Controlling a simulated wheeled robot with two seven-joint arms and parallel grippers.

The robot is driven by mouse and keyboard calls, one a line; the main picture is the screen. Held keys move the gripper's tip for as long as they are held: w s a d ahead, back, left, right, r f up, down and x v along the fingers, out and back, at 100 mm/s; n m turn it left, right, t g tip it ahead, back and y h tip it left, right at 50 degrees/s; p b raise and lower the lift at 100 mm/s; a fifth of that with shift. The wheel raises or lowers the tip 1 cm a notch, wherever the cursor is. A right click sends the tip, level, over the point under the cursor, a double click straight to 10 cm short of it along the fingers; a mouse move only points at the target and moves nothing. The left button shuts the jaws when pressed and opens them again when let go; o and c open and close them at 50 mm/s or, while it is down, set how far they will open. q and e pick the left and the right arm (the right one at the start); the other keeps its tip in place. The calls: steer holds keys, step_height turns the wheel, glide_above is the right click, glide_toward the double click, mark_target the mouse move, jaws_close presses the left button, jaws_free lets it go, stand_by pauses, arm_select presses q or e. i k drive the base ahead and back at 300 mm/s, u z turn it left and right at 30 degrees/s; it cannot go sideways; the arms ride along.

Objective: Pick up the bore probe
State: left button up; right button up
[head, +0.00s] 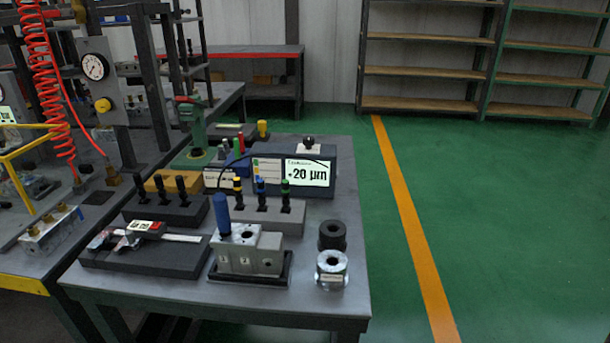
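A blue cylindrical handle (221,214), which looks like the bore probe, stands upright and slightly tilted at the left rear of a grey metal valve block (250,252). The block rests in a black tray (285,277) near the table's front. A gauge readout (308,174) behind it shows about 20 µm, and a dark cable arches over in front of it. Neither of my grippers is in view.
Black-handled gauges stand in a dark rack (165,210); colour-banded ones stand in a grey rack (265,215). A caliper lies on a dark pad (140,259) at left. A black ring (332,235) and a silver ring (331,268) stand at right.

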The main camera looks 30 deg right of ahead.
mark_target(220, 200)
steer(key=z, duration=0.1)
steer(key=k, duration=1)
steer(key=u, duration=0.95)
steer(key=i, duration=0.9)
steer(key=z, duration=0.75)
steer(key=i, duration=0.55)
steer(key=z, duration=0.7)
